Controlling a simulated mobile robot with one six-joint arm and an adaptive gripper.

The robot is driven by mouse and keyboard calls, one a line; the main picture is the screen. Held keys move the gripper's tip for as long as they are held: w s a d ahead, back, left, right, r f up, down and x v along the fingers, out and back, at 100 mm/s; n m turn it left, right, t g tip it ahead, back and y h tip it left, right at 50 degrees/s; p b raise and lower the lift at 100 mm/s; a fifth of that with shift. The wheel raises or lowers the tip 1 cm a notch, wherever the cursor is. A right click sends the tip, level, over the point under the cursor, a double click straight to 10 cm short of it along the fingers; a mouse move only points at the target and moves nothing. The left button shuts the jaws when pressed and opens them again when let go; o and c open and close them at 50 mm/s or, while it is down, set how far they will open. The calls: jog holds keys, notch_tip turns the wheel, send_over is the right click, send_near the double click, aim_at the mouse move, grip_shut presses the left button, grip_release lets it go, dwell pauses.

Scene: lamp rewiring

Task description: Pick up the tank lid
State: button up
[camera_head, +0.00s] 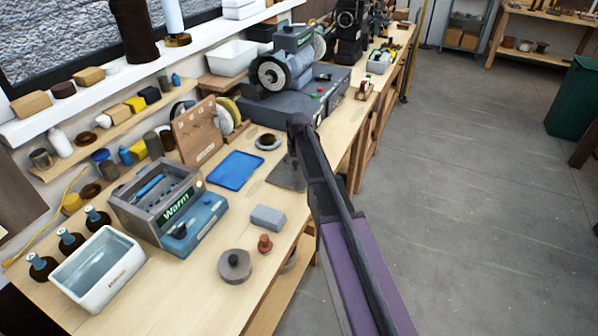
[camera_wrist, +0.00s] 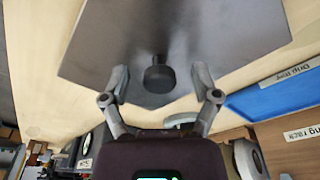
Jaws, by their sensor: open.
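The tank lid (camera_wrist: 110,45) is a flat grey metal plate with a short dark knob (camera_wrist: 158,76) near its middle. In the head view the lid (camera_head: 283,178) lies on the wooden bench, right of the blue tray, partly hidden by my arm. My gripper (camera_wrist: 160,80) is open above the lid. In the wrist view the knob appears between the two fingertips with space on both sides; I cannot tell the height gap. The grey tank labelled "Warm" (camera_head: 176,212) stands on the bench at left, open on top, with something blue inside.
A grey block (camera_head: 267,217), a copper-coloured piece (camera_head: 265,243) and a round grey part (camera_head: 234,266) sit nearer. A white basin (camera_head: 98,268) stands at lower left.

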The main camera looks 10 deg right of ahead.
aim_at(296, 163)
dwell(0.3)
grip_shut()
jog(key=shift+r, duration=0.15)
dwell(0.3)
notch_tip(296, 163, up, 10)
jog(key=p, duration=1)
dwell(0.8)
jog(key=shift+f, duration=0.2)
